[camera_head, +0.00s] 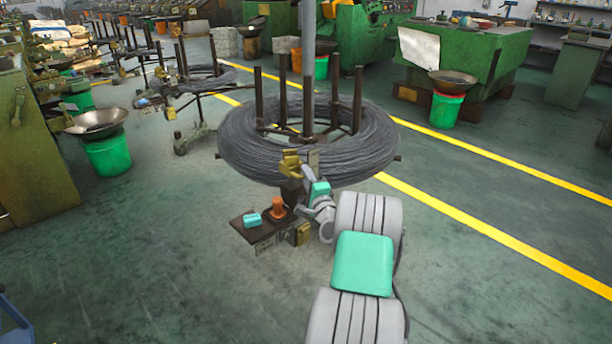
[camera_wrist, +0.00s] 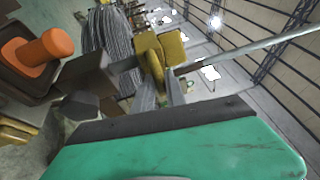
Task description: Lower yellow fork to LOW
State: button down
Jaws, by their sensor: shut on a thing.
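The yellow fork (camera_head: 291,161) is at the top of a dark bracket, in front of the wire coil in the head view. In the wrist view the yellow fork (camera_wrist: 172,48) shows at the fingertips. My gripper (camera_head: 313,160) points upward and is shut on the fork; its grey fingers (camera_wrist: 163,88) also show in the wrist view. The dark bracket (camera_wrist: 88,75) runs from beside an orange knob (camera_wrist: 45,47) toward the fork. I see no LOW mark.
A dark plate (camera_head: 247,232) carries an orange knob (camera_head: 277,209) and a teal block (camera_head: 252,220). A second yellow part (camera_head: 303,234) is below. The large wire coil (camera_head: 350,150) with upright posts stands close behind my gripper.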

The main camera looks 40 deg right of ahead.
jog(key=shift+r, duration=0.3)
notch_tip(320, 180, down, 6)
jog(key=b, duration=0.5)
jog(key=c, duration=1.5)
grip_release()
jog(key=shift+o, duration=0.2)
jog(key=v, duration=0.8)
jog(key=shift+w, duration=0.1)
